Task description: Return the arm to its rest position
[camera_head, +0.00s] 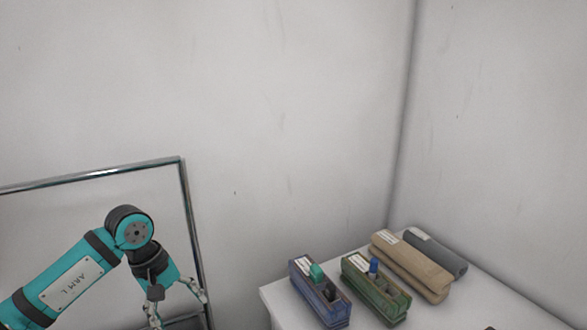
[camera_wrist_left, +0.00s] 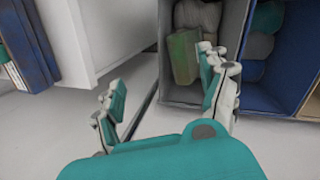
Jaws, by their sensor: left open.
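My left arm (camera_head: 75,275) is teal with dark joints and comes in from the left in the head view, bent downward at the wrist. My left gripper (camera_head: 178,306) hangs low in front of a metal-framed panel, to the left of the white table. In the left wrist view the gripper (camera_wrist_left: 165,105) has its two teal-padded fingers wide apart with nothing between them. My right arm and gripper are not in view.
A white surface (camera_head: 272,297) holds a blue box (camera_head: 318,298), a green box (camera_head: 375,295), a tan roll (camera_head: 412,268) and a grey roll (camera_head: 440,252). Below the gripper are grey and blue compartments (camera_wrist_left: 240,60) with rolled items. Pale walls stand behind.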

